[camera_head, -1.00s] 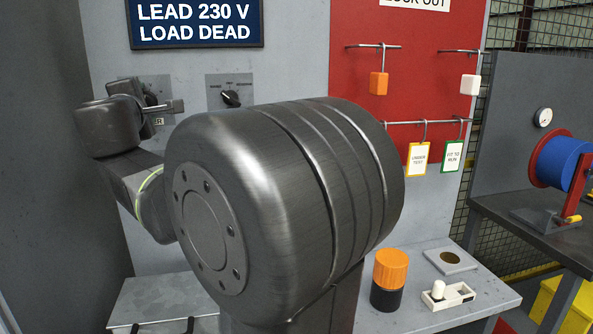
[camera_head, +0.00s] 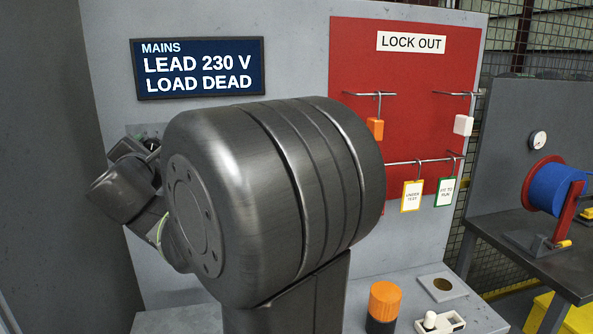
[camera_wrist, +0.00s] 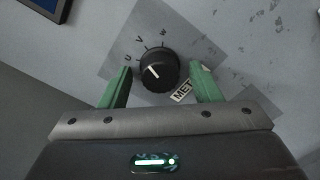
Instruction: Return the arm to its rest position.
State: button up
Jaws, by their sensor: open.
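My gripper (camera_wrist: 160,88) shows in the wrist view with its two green fingers apart and nothing between them. A black rotary knob (camera_wrist: 160,72) with a white pointer line sits on a grey plate on the panel, beyond the fingertips. Letters U, V and W are marked around it, and a label reading "MET" is partly hidden by the right finger. In the head view my arm's large dark joint fills the middle. The wrist end is at the left, near the panel, and the fingers are hidden there.
A display (camera_head: 198,69) reads "MAINS LEAD 230 V LOAD DEAD". A red lock-out board (camera_head: 410,90) carries hooks with an orange padlock (camera_head: 375,128), a white padlock (camera_head: 463,125) and two tags. An orange-topped cylinder (camera_head: 383,302) stands on the bench. A blue reel (camera_head: 556,188) is at right.

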jog(key=s+d+n+p, duration=0.1)
jog(key=s+d+n, duration=0.1)
jog(key=s, duration=0.6)
jog(key=shift+s, duration=0.35)
jog(key=shift+d, duration=0.1)
